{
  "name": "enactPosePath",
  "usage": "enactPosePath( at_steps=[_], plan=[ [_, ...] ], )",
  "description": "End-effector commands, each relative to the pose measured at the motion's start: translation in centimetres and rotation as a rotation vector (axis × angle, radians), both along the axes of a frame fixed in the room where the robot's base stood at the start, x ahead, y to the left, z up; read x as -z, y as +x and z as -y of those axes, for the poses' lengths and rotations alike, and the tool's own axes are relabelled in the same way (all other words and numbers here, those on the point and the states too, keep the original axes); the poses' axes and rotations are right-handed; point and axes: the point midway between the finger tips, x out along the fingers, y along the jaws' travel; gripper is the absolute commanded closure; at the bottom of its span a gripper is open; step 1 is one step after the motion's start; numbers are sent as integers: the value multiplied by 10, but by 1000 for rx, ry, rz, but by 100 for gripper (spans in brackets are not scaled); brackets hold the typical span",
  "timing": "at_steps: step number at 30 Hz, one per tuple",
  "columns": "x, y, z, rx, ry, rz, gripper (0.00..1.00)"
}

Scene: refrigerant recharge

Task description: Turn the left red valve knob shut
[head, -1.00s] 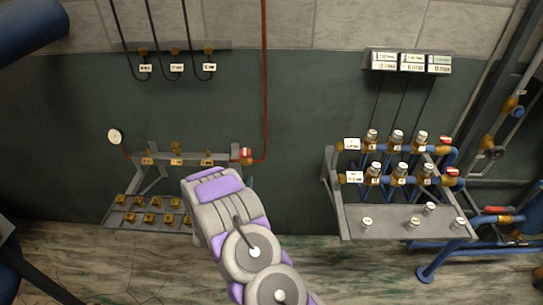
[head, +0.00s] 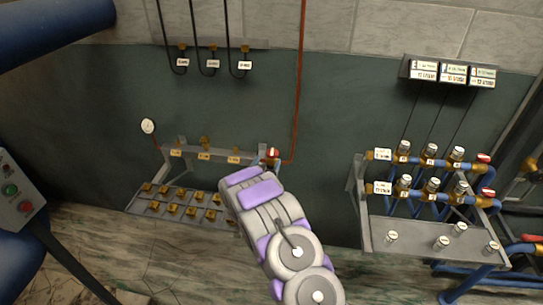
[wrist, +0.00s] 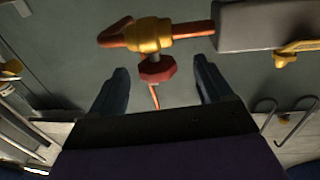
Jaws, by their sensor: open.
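The red valve knob (wrist: 157,69) is in the upper middle of the wrist view, on a short stem below a brass valve body (wrist: 149,36). A copper-coloured pipe runs into that body. My gripper (wrist: 160,66) is open, its two dark fingers on either side of the knob with visible gaps. I cannot tell how deep the knob sits between the fingertips. In the head view a red knob (head: 272,153) shows at the right end of the left rack (head: 190,150), just above my arm. The gripper itself is hidden behind the arm there.
A grey block (wrist: 265,25) lies right of the valve in the wrist view. In the head view, a tray of brass fittings (head: 182,203) is at left and a blue-piped rack (head: 430,175) at right. A control box (head: 18,195) stands at the left edge.

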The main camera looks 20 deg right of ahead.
Motion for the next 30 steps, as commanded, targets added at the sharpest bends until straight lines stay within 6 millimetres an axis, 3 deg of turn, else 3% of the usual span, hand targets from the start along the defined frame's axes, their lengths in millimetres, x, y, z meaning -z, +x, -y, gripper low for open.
enactPosePath(
  at_steps=[4,12,26,30],
  plan=[
    [1,19,20,5,2,6,20],
    [-1,42,35,2,-3,2,20],
    [-1,49,44,2,-1,1,20],
    [-1,49,42,2,-2,1,33]
  ],
)
